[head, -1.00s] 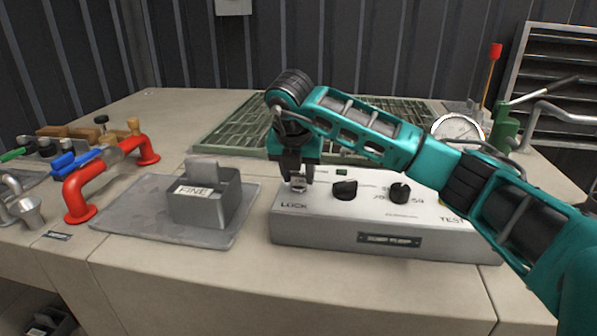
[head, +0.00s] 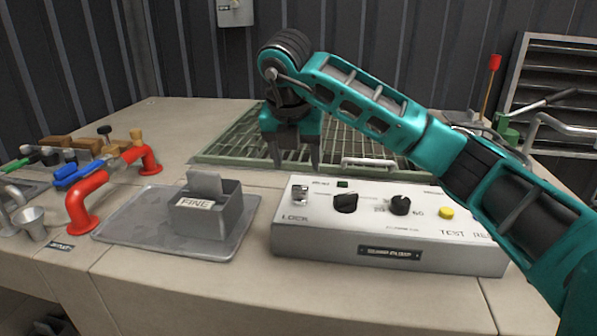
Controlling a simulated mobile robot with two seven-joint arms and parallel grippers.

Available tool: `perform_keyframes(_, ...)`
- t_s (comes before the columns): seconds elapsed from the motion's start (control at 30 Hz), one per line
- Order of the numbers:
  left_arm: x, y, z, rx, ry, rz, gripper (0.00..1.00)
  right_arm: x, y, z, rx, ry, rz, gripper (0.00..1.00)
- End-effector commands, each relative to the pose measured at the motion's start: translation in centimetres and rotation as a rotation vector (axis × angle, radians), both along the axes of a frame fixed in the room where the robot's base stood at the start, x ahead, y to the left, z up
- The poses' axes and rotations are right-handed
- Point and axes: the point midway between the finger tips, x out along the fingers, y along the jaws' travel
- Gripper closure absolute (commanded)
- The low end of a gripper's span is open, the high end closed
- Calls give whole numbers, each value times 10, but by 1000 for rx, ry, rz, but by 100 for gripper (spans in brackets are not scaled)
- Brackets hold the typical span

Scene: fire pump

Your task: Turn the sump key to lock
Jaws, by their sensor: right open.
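The sump control box (head: 385,253) is a grey box with a white sloped top, on the bench in front of me. The small metal key (head: 299,193) sits at the top's left end, above the LOCK label; its exact turn is too small to read. My right gripper (head: 295,166) points down above and beyond the key, jaws apart and empty, clear of the key. Two black knobs (head: 346,202) (head: 400,205) and a yellow button (head: 446,213) are to the right of the key. My left gripper is not in view.
A grey bin marked FINE (head: 208,210) stands on a metal tray (head: 145,238) left of the box. A red curved pipe (head: 82,195) is farther left. A green grating (head: 235,145) lies behind. My right arm crosses above the box's right side.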

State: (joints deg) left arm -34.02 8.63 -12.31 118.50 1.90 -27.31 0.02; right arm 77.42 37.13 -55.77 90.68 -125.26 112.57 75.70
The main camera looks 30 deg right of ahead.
Motion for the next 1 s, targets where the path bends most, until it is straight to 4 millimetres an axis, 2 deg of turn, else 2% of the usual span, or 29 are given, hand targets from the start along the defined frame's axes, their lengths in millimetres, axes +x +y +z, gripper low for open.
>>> perform_keyframes(0.1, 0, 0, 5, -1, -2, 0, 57, -6, 5, 23, -1, -4, 2, 36)
perform_keyframes(0.27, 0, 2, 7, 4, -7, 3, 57, -11, 9, 36, 0, -1, 0, 36)
perform_keyframes(0.5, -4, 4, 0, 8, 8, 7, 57, -13, 10, 38, 0, 0, 0, 36)
perform_keyframes(1.0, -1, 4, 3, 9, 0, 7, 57, -13, 10, 38, 0, 0, 0, 36)
